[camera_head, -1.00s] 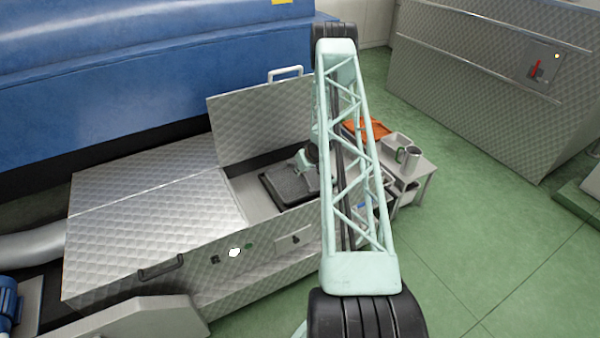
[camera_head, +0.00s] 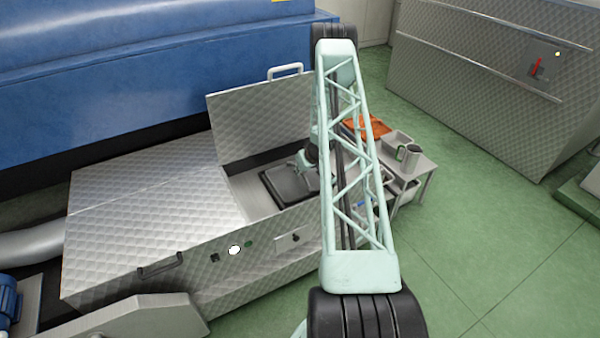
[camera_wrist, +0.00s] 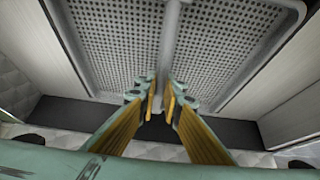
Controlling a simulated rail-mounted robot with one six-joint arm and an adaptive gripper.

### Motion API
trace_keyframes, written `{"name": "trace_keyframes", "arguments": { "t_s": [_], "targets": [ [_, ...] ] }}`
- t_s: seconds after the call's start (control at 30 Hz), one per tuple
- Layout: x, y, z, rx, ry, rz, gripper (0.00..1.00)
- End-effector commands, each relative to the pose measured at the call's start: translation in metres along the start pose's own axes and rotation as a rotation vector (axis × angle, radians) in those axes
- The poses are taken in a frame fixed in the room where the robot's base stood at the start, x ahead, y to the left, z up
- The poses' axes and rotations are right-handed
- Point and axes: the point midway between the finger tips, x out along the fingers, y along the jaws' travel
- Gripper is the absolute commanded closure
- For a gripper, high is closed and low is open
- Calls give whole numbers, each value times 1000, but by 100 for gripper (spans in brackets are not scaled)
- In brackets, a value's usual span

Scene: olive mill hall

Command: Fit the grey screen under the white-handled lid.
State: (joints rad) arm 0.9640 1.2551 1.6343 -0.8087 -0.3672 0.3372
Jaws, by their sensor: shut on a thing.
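The grey screen (camera_head: 283,187) is a perforated, rimmed plate at the opening under the raised lid (camera_head: 250,122), in the head view. The lid stands open with its white handle (camera_head: 286,71) on top. In the wrist view, the screen (camera_wrist: 110,45) fills the upper middle, with a bar (camera_wrist: 168,45) along its centre line. My gripper (camera_wrist: 162,98) is shut on that bar. In the head view, my arm hides the screen's right end and part of the opening. I cannot tell whether the screen rests on anything underneath.
The closed steel cover (camera_head: 150,200) lies left of the opening. The front panel (camera_head: 200,265) carries a black handle and buttons. A small table (camera_head: 425,172) at the right holds a metal jug (camera_head: 409,156) and an orange item (camera_head: 376,127). A blue machine (camera_head: 130,75) stands behind.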

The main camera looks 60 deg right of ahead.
Motion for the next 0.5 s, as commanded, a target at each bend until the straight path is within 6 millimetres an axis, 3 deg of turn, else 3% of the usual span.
{"name": "trace_keyframes", "arguments": {
  "t_s": [0.5],
  "targets": [
    [6,0,3,0,2,0,100]
  ]
}}
